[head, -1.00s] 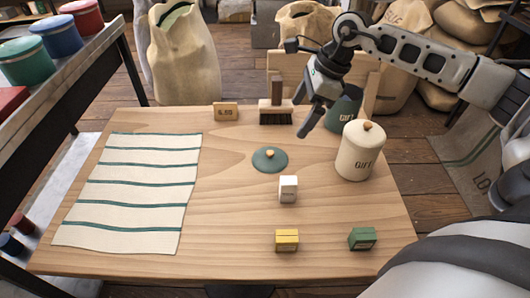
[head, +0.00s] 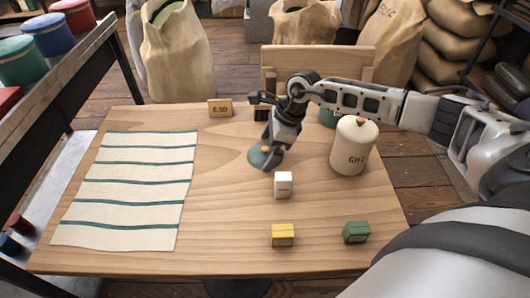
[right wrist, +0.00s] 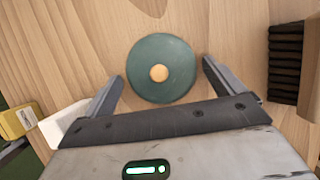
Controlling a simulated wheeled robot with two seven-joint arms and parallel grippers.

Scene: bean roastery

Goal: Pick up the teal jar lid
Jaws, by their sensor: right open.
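The teal jar lid (head: 257,157) lies flat on the wooden table, a round disc with an orange-tan knob. In the head view my right gripper (head: 270,160) hangs over it and hides part of it. In the right wrist view the whole lid (right wrist: 161,69) shows just ahead of the open jaws (right wrist: 163,84). The fingers are spread on either side of its near edge, with nothing between them held. My left gripper is not in view.
A cream canister (head: 352,148) stands right of the lid, with a teal jar (head: 328,117) behind it. A white block (head: 283,184) sits in front; a brush (right wrist: 286,65) stands close behind. Yellow (head: 282,235) and green (head: 357,232) boxes lie nearer. A striped cloth (head: 130,190) covers the left.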

